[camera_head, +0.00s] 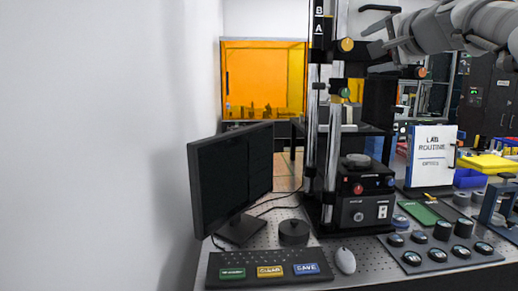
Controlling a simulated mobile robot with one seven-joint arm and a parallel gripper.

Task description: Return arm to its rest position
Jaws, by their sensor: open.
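My gripper (372,38) is at the upper right, above the bench and to the right of the interferometer column. Its dark fingers point left and stand apart, with nothing seen between them. My pale grey arm comes in from the right edge, so most of it is out of view. The interferometer (350,210) stands on the bench, with tall chrome posts, orange and green knobs, and a small round dark part on its lower black body. The fingers appear close to the column in the picture; I cannot tell the depth gap.
A monitor (231,170), keyboard (268,274) and mouse (345,261) stand on the perforated bench (285,220). A tray of round parts (440,252), a lab routine sign (431,156) and yellow and blue bins (487,164) are at right. A white wall (105,140) closes the left.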

